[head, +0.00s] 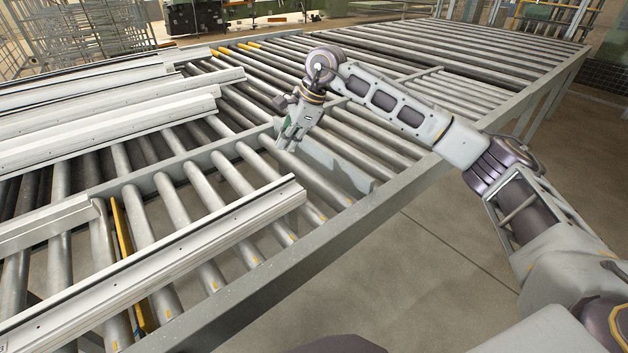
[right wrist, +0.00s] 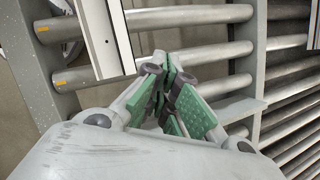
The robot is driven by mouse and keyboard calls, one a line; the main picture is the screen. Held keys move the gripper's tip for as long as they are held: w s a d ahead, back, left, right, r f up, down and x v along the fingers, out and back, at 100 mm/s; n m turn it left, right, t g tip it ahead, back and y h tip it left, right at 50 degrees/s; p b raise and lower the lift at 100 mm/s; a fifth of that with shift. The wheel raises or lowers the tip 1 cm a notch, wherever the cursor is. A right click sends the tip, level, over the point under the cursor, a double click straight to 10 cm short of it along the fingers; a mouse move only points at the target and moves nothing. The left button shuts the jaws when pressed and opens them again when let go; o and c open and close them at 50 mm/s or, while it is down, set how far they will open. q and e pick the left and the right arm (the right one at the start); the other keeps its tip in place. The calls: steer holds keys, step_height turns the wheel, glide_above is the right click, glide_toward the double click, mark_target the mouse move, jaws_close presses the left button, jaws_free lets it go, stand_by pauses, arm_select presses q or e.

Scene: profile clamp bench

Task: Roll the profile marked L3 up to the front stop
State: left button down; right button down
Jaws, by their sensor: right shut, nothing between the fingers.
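Several long pale profiles lie on the roller bench; no marking is legible, so I cannot tell which is L3. The nearest profile (head: 185,250) lies slantwise across the front rollers, its right end close to the front rail. In the right wrist view a profile end (right wrist: 103,38) shows just beyond the fingers. My right gripper (head: 287,146) is shut and empty above the rollers, past that profile's right end; its green-padded fingers (right wrist: 170,92) meet in the wrist view. A grey upright plate (head: 338,172) stands right of the gripper; whether it is the front stop is unclear. My left gripper is out of view.
More profiles (head: 105,127) lie stacked at the left. A yellow strip (head: 122,240) runs between rollers near the front. The grey front rail (head: 330,228) edges the bench. Bare rollers (head: 460,50) fill the back right, and open floor (head: 420,260) lies in front.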

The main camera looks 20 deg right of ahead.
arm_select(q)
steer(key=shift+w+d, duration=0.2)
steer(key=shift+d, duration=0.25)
arm_select(e)
steer(key=s+d+f+n+g+h, duration=0.2)
steer(key=s+d+n+h, duration=0.2)
steer(key=d, duration=0.4)
steer(key=shift+d+n+h, duration=0.3)
steer(key=shift+d, duration=0.05)
steer(key=shift+f, duration=0.2)
